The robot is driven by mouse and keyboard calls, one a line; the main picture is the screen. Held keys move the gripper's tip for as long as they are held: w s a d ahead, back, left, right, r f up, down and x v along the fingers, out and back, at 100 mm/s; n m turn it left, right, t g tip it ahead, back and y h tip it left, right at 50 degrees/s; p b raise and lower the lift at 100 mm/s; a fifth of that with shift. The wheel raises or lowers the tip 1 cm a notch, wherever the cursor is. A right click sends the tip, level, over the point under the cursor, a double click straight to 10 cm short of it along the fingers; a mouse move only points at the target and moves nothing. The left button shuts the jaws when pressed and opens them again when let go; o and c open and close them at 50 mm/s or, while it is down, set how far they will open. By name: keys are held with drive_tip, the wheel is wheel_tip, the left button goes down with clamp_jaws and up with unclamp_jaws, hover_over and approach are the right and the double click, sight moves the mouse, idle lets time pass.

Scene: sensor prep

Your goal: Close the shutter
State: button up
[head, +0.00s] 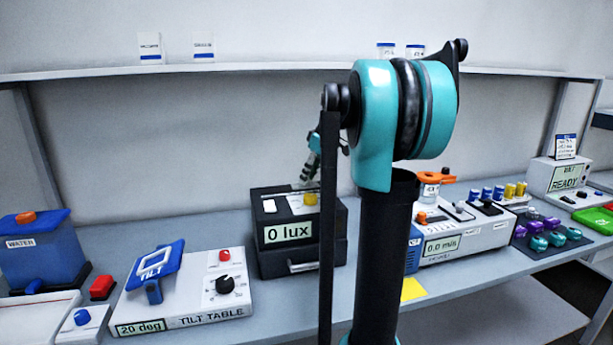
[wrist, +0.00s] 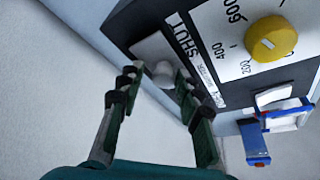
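The black box (head: 270,255) with a "0 lux" display stands mid-bench in the head view, partly hidden by my arm. In the wrist view, its top has a yellow dial (wrist: 270,39) with a numbered scale and a strip lettered "SHUT" (wrist: 186,44). A pale rounded knob (wrist: 163,73) sits on a light plate beside that strip; it looks like the shutter's handle. My gripper (wrist: 157,82) is open, its fingertips apart on either side of the knob. I cannot tell whether they touch it. In the head view, my gripper (head: 313,150) is above the box, partly behind my arm.
The tilt table (head: 180,295) is left of the box, with a blue water container (head: 42,250) farther left. A flow device (head: 465,232) reading "0.0" stands to the right. A shelf (head: 250,68) runs above. A yellow note (head: 412,289) lies on the bench.

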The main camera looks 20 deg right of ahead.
drive_tip(key=shift+o, duration=0.4)
drive_tip(key=shift+a, duration=0.1)
drive_tip(key=v, duration=1.2)
